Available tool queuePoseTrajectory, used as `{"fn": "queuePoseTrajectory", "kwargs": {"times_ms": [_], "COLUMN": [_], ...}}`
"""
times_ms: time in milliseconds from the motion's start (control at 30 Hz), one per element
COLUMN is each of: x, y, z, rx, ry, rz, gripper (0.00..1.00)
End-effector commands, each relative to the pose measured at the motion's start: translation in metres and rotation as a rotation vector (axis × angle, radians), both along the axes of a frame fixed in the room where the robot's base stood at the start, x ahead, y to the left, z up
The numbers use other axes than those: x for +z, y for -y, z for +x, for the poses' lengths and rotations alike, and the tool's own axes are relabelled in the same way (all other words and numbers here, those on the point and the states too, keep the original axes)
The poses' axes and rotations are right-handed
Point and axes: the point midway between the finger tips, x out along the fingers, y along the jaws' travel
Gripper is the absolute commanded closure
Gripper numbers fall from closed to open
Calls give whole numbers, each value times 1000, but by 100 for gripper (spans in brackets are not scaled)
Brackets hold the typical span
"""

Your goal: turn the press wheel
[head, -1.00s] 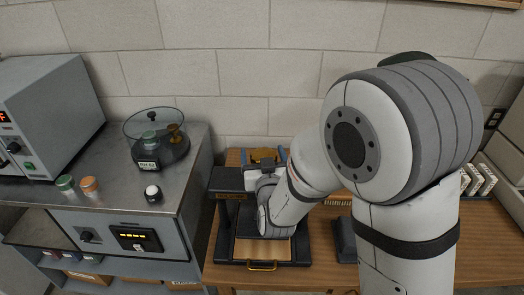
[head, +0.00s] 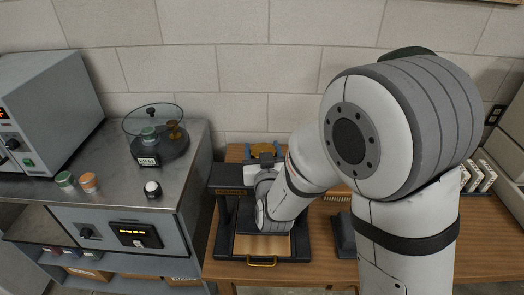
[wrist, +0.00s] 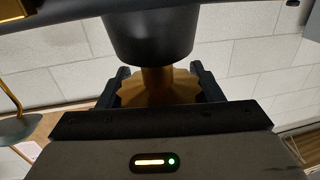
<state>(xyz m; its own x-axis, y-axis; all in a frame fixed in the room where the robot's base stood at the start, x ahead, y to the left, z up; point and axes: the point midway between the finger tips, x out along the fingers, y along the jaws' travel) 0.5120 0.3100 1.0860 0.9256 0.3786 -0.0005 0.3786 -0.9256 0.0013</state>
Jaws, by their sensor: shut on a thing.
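The press (head: 228,190) is a dark frame on the wooden bench, with a pale board (head: 262,247) in its bed and a brass handle at its front. In the wrist view the press wheel (wrist: 158,90) is a brass, scalloped knob on a short stem under a dark round part (wrist: 148,38). My gripper (wrist: 160,84) has one dark finger on each side of the wheel and is shut on it. In the head view my wrist hides the wheel and the fingers.
A steel cabinet (head: 185,205) stands left of the press, bearing a glass-covered dish (head: 153,135), a green jar (head: 64,180), an orange jar (head: 89,182) and a dark, white-topped knob (head: 153,189). A dark block (head: 343,235) sits right of the press. A brick wall closes the back.

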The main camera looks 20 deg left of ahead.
Motion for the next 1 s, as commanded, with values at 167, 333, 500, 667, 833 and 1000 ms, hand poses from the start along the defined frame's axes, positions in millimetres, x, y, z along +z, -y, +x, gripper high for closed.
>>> {"fn": "queuePoseTrajectory", "kwargs": {"times_ms": [167,333,500,667,833,1000], "x": [-5,-2,-1,1,1,1], "y": [0,2,3,4,4,4], "z": [0,1,1,1,1,1], "rx": [-86,-191,-260,-277,-276,-276], "ry": [5,3,2,1,1,1], "rz": [5,6,4,2,1,1], "gripper": [63,63,63,63,63,32]}}
